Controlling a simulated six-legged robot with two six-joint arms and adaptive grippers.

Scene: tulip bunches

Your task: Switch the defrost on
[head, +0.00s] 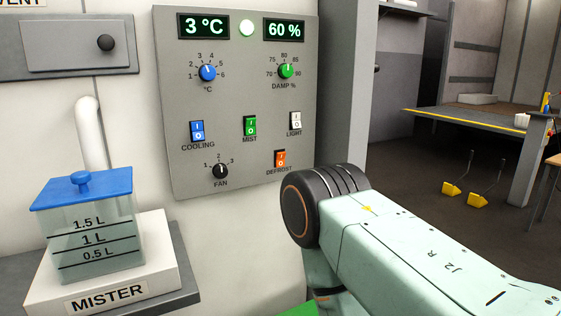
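The grey control panel (240,110) is on the wall in the middle of the head view. The orange defrost rocker switch (280,160) is at its lower right, above the label DEFROST. It is marked I and O; I cannot tell which side is pressed. My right arm comes in from the lower right, and its thick dark joint is just below and right of the switch. Neither of my grippers is in view.
The panel also has blue cooling (197,131), green mist (250,126) and white light (295,123) switches, and a fan knob (220,171). A mister tank (95,235) with a blue lid stands at the lower left. A table (470,118) is at right.

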